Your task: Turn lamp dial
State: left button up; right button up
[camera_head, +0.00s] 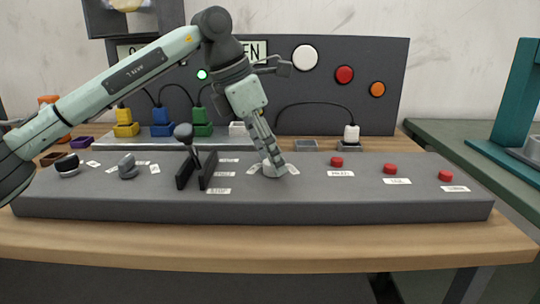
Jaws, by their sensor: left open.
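A grey control panel (310,206) lies along the front of a wooden table. A pale round dial (269,170) sits near its middle with small white labels around it. My left gripper (274,162) reaches down from above, its fingertips at the dial and partly covering it. I cannot tell whether the fingers touch it. The gripper is open. Which one is the lamp dial is not readable. My right gripper is out of view.
A dark lever (184,135) stands between two black plates left of the pale dial. Red buttons (390,168) line the panel's right side.

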pick_arm(q)
jog(key=v, duration=1.1)
jog(key=shift+a+r, duration=0.2)
jog(key=shift+s, duration=0.1)
